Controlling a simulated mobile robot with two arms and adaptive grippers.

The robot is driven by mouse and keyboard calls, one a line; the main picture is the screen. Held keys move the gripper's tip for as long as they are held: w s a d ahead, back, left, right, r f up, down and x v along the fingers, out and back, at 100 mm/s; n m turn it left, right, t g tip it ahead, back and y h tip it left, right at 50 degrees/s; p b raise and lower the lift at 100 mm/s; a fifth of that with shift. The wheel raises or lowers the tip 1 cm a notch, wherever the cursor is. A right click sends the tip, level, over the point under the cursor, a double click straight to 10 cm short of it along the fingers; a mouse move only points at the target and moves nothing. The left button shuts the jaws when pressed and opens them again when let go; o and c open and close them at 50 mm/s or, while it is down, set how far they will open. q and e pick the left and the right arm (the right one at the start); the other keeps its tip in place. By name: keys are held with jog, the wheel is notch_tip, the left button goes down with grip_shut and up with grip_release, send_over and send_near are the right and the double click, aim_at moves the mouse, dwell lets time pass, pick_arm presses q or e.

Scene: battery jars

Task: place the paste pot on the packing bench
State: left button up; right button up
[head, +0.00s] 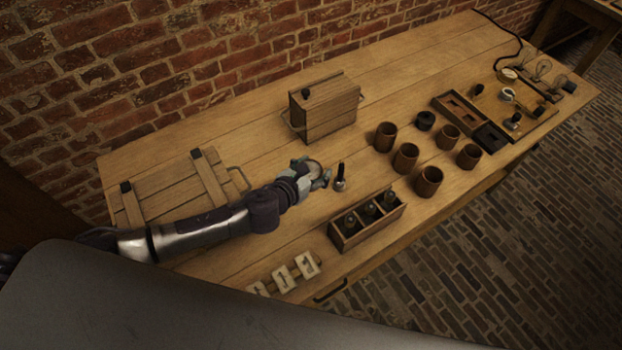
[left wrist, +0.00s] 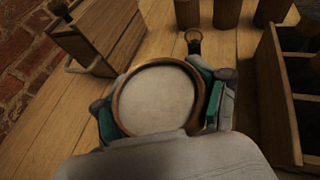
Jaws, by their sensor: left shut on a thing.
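The paste pot (left wrist: 156,98) is a round vessel with a brown rim and a pale, flat top. It fills the middle of the left wrist view. My left gripper (head: 313,174) is shut on it, with a finger on each side of the pot. In the head view the paste pot (head: 314,166) is small and partly hidden by the gripper. It is over the wooden bench (head: 240,125); I cannot tell whether it touches the top. My right gripper is in neither view.
A wooden box (head: 328,108) stands behind the gripper. A small dark-handled tool (head: 340,178) stands close to its right. A divided tray (head: 366,220) sits in front, with several brown jars (head: 405,158) to the right. A slatted wooden lid or crate (head: 170,190) lies left.

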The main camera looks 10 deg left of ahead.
pick_arm(q)
jog(key=b, duration=0.1)
send_over(314, 197)
notch_tip(314, 197, down, 5)
jog(key=shift+s+d+r, duration=0.1)
jog(key=shift+s+r, duration=0.05)
jog(key=f, duration=0.1)
jog(key=f+b, duration=0.1)
jog(key=f, duration=0.1)
jog(key=shift+w+f+b, duration=0.35)
jog(key=shift+f, duration=0.35)
jog(key=shift+s+r, duration=0.1)
jog(key=shift+s, duration=0.05)
jog(key=shift+f, duration=0.25)
jog(key=o, duration=1.5)
jog(key=shift+o, duration=0.5)
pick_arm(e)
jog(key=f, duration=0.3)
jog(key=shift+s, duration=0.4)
